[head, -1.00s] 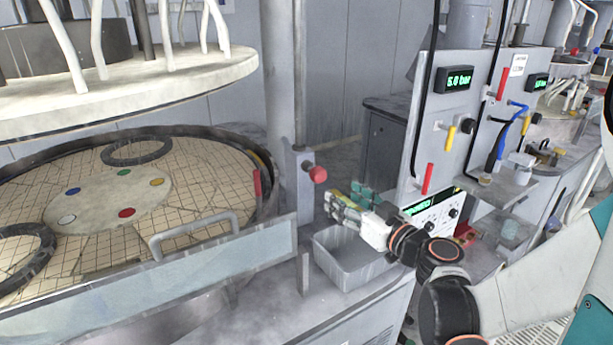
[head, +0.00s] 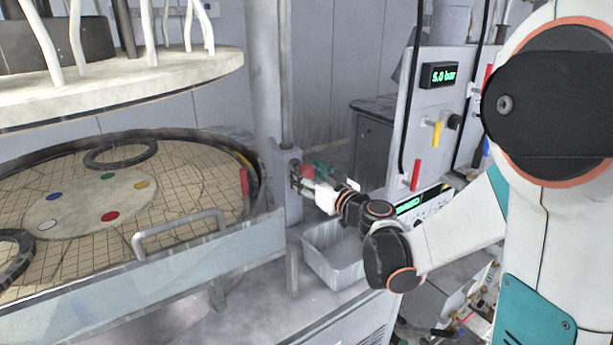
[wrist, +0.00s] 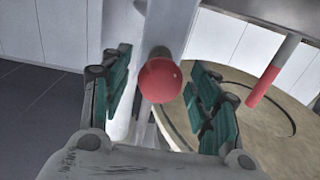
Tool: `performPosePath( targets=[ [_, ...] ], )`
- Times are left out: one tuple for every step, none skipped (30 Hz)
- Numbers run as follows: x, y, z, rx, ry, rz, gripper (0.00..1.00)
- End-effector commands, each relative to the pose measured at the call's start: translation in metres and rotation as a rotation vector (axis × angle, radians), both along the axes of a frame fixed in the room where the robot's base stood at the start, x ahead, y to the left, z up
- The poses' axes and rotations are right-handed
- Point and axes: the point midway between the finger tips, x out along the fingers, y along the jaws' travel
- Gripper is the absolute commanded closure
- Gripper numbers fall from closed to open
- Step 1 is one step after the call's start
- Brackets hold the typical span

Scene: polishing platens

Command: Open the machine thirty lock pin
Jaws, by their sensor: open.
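The lock pin has a round red knob (wrist: 160,80) and sits on the grey post (head: 287,190) at the right edge of the platen basin. In the wrist view the knob lies between the two green-padded fingers of my gripper (wrist: 160,98), with a gap on each side. My gripper is open. In the head view my gripper (head: 308,178) is at the post and covers most of the knob.
A large round platen (head: 75,205) with a front rail and handle (head: 180,232) lies left of the post. A grey bin (head: 335,262) stands below my gripper. A panel with a pressure display (head: 444,75) and coloured levers is at the right.

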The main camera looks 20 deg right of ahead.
Motion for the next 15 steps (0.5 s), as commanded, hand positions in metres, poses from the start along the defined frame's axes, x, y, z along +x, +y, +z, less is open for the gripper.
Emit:
performPosePath(
  targets=[
    [0.0029, 0.0014, -0.0003, 0.0, 0.0, 0.001, 0.44],
    [0.004, 0.0016, -0.0002, 0.0, 0.0, 0.001, 0.44],
    [0.0049, 0.0019, 0.0, 0.0, 0.0, 0.001, 0.44],
    [0.0053, 0.002, 0.0001, 0.0, 0.0, 0.001, 0.44],
    [0.0056, 0.002, 0.0001, 0.0, 0.0, 0.0, 0.44],
    [0.0057, 0.0021, 0.0002, 0.0, 0.0, 0.0, 0.44],
    [0.0057, 0.0021, 0.0003, 0.0, 0.0, 0.0, 0.44],
    [0.0056, 0.002, 0.0003, 0.0, 0.0, 0.0, 0.44],
    [0.0056, 0.0019, 0.0003, 0.0, 0.0, 0.0, 0.44],
    [0.0056, 0.0019, 0.0003, 0.0, 0.0, 0.0, 0.44],
    [0.0056, 0.0019, 0.0003, 0.0, 0.0, 0.0, 0.44],
    [0.0055, 0.0019, 0.0003, 0.0, 0.0, 0.0, 0.51],
    [0.0055, 0.0019, 0.0003, 0.0, 0.0, 0.0, 0.58],
    [0.0055, 0.0019, 0.0003, 0.0, 0.0, 0.0, 0.65],
    [0.0054, 0.0019, 0.0003, 0.0, 0.0, 0.0, 0.74]
  ],
)
